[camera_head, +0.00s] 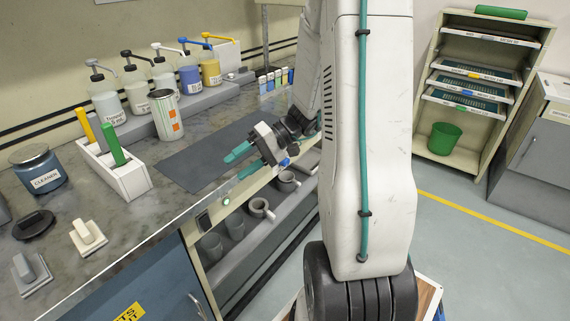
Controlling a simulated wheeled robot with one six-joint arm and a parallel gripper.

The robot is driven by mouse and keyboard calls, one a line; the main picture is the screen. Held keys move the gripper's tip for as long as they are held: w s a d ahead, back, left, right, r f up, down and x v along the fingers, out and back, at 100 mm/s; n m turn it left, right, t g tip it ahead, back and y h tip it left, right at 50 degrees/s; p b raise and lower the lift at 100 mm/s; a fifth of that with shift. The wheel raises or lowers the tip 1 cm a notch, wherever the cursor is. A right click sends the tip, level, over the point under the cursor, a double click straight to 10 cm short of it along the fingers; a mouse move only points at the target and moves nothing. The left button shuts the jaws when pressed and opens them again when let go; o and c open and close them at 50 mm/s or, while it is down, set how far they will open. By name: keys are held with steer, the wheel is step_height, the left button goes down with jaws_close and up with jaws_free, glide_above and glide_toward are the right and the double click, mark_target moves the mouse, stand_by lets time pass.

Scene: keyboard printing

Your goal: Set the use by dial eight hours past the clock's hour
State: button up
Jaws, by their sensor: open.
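My gripper (236,166) is in the head view, with two teal fingers apart and nothing between them. It hangs over the front part of the counter, by the dark grey mat (190,166), pointing left. I cannot make out a clock or a use by dial in this view. My white arm hides the middle of the scene behind it.
The counter (150,212) holds a white box (128,183) with yellow and green handles, a striped canister (167,114), several pump bottles (104,96) and a blue cleaner jar (40,172). A shelf below holds mugs (262,208). A screen rack (448,150) stands at right. The floor there is clear.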

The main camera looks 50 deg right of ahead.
steer(key=w+d+f+m+t+h, duration=0.25)
steer(key=d+f+t, duration=0.6)
steer(key=d, duration=0.45)
steer(key=m+t+h, duration=0.2)
steer(key=t+h, duration=0.3)
steer(key=h, duration=0.4)
glide_toward(287, 163)
steer(key=w, duration=0.2)
steer(key=shift+n, duration=0.25)
steer(key=w, duration=0.7)
steer(key=shift+w+a, duration=0.1)
steer(key=c, duration=1)
